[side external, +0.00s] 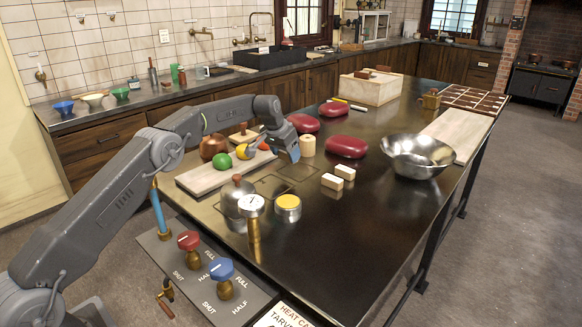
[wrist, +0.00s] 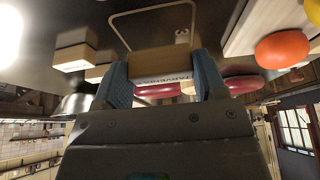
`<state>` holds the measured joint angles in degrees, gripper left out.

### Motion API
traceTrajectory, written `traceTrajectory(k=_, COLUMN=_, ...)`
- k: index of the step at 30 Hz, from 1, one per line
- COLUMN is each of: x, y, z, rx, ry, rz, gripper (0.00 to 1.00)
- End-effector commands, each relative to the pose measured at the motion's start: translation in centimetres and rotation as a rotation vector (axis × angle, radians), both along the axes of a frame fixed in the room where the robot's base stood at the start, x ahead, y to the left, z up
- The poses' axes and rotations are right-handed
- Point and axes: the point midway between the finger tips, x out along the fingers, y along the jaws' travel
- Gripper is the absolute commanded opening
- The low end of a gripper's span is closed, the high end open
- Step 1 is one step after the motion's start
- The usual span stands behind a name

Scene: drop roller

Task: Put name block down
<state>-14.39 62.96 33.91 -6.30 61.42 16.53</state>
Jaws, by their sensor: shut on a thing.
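In the wrist view, my gripper (wrist: 162,70) has its two blue-grey fingers shut on a name block (wrist: 158,62), a brown wooden block with a pale lettered face that is partly legible. A thin outlined slot marked 3 (wrist: 178,10) shows on the dark surface beyond it. In the side view, my gripper (side external: 290,156) points down over the dark table (side external: 370,215), near outlined slots (side external: 272,187). The held block is hidden there by the gripper. I cannot tell whether the block touches the table. Two other pale blocks (side external: 338,177) lie to the right.
A board (side external: 205,178) with green, yellow and red-orange round items lies left of my gripper. Close by are a cream cylinder (side external: 307,146), red oval pads (side external: 345,146), a yellow-topped tin (side external: 288,205) and a gauge (side external: 251,206). A metal bowl (side external: 415,155) stands right. The table's front right is clear.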

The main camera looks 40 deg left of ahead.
Motion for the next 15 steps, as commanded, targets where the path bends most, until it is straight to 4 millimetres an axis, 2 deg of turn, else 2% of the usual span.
traceTrajectory(k=8, x=1.1, y=-1.2, z=-1.0, rx=0.0, ry=-0.001, rz=0.002, gripper=0.43)
traceTrajectory(k=15, x=1.0, y=-1.3, z=-4.2, rx=-0.001, ry=0.001, rz=0.003, gripper=0.43)
